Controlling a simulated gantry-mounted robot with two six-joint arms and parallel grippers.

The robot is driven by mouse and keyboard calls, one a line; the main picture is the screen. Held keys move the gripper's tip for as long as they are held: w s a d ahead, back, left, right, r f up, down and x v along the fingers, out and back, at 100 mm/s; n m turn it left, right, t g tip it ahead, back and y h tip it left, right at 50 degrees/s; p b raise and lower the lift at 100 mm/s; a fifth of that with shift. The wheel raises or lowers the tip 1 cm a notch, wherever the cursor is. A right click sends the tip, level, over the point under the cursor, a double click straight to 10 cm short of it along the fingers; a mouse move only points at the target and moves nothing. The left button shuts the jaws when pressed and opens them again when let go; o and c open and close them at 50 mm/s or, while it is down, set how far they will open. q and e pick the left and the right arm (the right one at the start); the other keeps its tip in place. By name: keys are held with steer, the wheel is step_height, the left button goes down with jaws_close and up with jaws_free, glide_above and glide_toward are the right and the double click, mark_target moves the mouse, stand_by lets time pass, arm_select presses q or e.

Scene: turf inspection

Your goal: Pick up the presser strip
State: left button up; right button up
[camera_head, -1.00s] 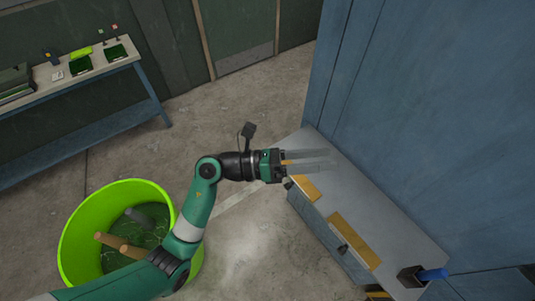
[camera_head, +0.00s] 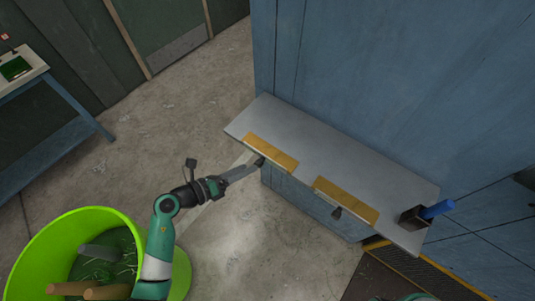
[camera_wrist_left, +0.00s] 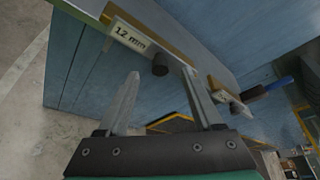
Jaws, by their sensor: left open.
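Two flat yellow-brown strips lie along the front edge of a grey shelf, each with a dark knob at its front. The nearer strip (camera_head: 271,153) has its knob (camera_head: 259,161) at my left gripper's tips. The other strip (camera_head: 345,200) lies further right. In the left wrist view, the nearer strip (camera_wrist_left: 165,37) carries a "12 mm" label (camera_wrist_left: 130,37), and its knob (camera_wrist_left: 160,65) shows between the fingertips. My left gripper (camera_head: 256,166) is open and empty, in front of the shelf edge. I cannot tell whether it touches the knob. My right gripper is not in view.
The grey shelf (camera_head: 300,135) adjoins a blue wall (camera_head: 400,90). A dark holder (camera_head: 412,217) with a blue handle (camera_head: 437,209) sits at its right end. A green tub (camera_head: 35,255) holding rods stands at lower left. A blue-framed bench (camera_head: 50,130) stands at left.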

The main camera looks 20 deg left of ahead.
mark_target(256, 162)
arm_select(q)
steer(key=b+x, duration=0.2)
steer(key=x, duration=0.3)
steer(key=shift+w+d, duration=0.1)
jaws_close()
stand_by(0.4)
